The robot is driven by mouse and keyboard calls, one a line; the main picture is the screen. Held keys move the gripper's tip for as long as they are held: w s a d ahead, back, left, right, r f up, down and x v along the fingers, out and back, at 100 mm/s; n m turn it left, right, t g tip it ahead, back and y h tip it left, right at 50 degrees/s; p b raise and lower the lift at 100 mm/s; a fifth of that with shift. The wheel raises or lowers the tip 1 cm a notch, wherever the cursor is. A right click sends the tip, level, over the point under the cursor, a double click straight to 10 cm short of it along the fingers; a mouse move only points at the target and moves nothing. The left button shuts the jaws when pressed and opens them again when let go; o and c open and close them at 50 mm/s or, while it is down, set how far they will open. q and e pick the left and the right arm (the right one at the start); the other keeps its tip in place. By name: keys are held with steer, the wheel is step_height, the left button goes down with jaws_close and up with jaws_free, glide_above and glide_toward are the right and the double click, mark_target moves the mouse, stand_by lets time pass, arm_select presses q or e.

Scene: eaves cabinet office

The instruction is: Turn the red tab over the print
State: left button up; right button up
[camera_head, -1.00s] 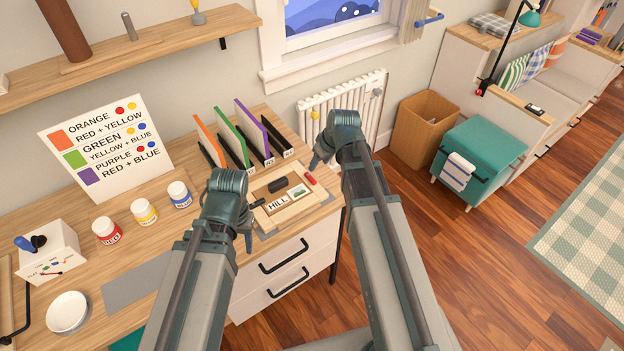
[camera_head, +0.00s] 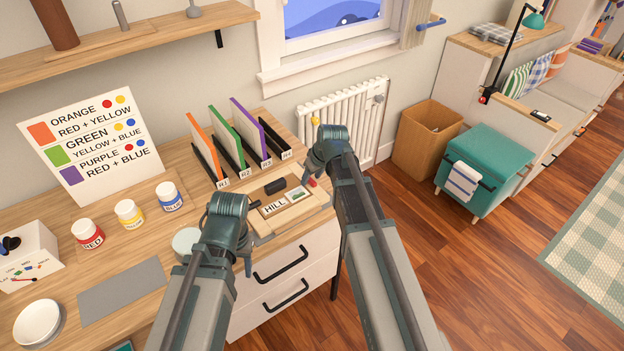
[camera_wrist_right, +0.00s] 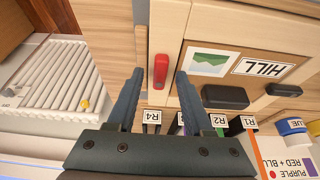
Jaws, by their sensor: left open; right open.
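The red tab (camera_wrist_right: 161,71) lies on the wooden frame, right of the print in the head view; there only a bit of it (camera_head: 312,182) shows beside my right gripper. The print (camera_wrist_right: 207,61), a small landscape picture, sits beside a HILL label (camera_head: 274,208) on the frame's backing and is not covered by the tab. In the right wrist view the tab is between the fingertips of my right gripper (camera_wrist_right: 157,73), which is open and apart from it as far as I can tell. My left gripper (camera_head: 247,262) is open, near the frame's left front corner.
Two dark tabs, one clear in the head view (camera_head: 275,187), also sit on the frame. Paint jars (camera_head: 130,214) and a colour chart (camera_head: 95,150) are to the left. The radiator (camera_head: 345,120) is beyond the desk's right end.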

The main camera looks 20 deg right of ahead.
steer(key=shift+c, duration=0.3)
jaws_close()
steer(key=shift+m, duration=0.3)
steer(key=m, duration=0.1)
steer(key=a+m+h, duration=0.1)
steer(key=m, duration=0.1)
steer(key=shift+s+m+h, duration=0.1)
steer(key=shift+m+h, duration=0.2)
steer(key=m+h, duration=0.1)
steer(key=m, duration=0.3)
steer(key=shift+w+a+h, duration=0.2)
steer(key=shift+a+h, duration=0.2)
steer(key=m, duration=0.1)
steer(key=m+h, duration=0.1)
steer(key=m, duration=0.1)
steer(key=m+g, duration=0.1)
steer(key=m, duration=0.1)
steer(key=shift+w+a+h, duration=0.3)
steer(key=shift+w+a+m+g+h, duration=0.15)
steer(key=shift+m+g, duration=0.15)
steer(key=shift+m, duration=0.45)
steer(key=shift+m+g+h, duration=0.1)
steer(key=shift+m+g, duration=0.2)
steer(key=shift+m, duration=0.5)
steer(key=shift+w+a+m+g+h, duration=0.15)
steer(key=shift+m+g, duration=0.15)
steer(key=shift+m, duration=0.45)
